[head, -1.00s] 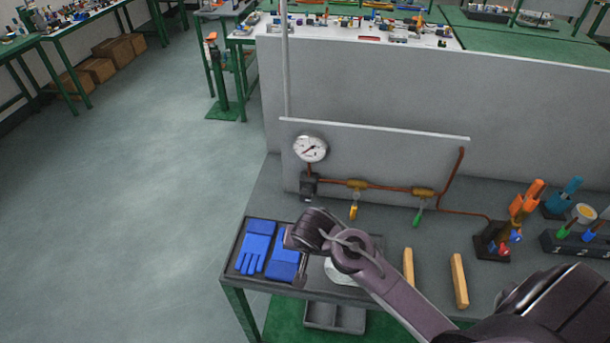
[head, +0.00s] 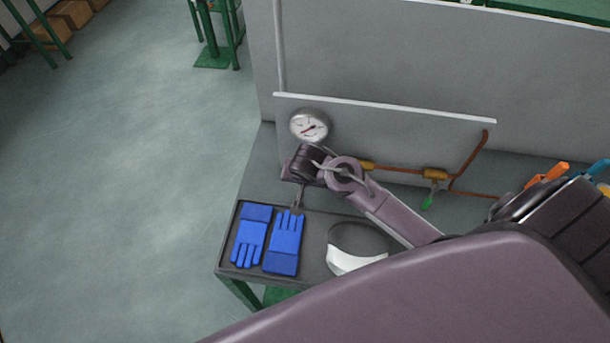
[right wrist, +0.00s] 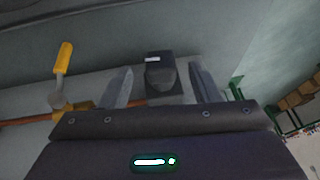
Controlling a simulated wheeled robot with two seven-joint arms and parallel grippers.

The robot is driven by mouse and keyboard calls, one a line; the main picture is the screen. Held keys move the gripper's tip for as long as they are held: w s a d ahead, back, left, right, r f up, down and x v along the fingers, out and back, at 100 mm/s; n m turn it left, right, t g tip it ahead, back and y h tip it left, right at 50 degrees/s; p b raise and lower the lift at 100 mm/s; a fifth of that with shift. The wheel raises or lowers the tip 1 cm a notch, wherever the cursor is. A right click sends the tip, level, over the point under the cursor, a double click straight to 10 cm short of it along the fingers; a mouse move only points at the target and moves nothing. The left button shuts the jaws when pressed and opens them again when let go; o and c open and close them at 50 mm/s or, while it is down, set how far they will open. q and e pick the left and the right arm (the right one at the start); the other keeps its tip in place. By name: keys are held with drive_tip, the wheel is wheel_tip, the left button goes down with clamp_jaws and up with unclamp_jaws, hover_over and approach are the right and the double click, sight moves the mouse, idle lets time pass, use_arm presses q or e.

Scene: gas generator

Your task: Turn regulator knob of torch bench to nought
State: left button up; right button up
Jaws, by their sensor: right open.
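The dark regulator knob (right wrist: 161,76) shows in the right wrist view, with a small pale mark on its upper edge. My right gripper (right wrist: 162,68) is open, with one finger on each side of the knob and a visible gap to each. In the head view my right wrist covers most of the regulator, just below the round white pressure gauge (head: 310,125). The gauge sits on the grey panel of the torch bench (head: 400,125). My left gripper is not in view.
A yellow-handled valve (right wrist: 62,72) is beside the gripper on the copper pipe. A green-handled valve (head: 428,202) is farther right. Blue gloves (head: 286,242) and a white-edged visor (head: 355,262) lie on the bench top below my arm. Open floor lies left.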

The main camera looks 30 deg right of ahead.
drive_tip(key=x, duration=0.2)
drive_tip(key=shift+w+d+f, duration=0.2)
drive_tip(key=shift+w+f, duration=0.05)
drive_tip(key=shift+w, duration=0.1)
drive_tip(key=shift+w+f, duration=0.15)
drive_tip(key=shift+f, duration=0.3)
drive_tip(key=c, duration=1)
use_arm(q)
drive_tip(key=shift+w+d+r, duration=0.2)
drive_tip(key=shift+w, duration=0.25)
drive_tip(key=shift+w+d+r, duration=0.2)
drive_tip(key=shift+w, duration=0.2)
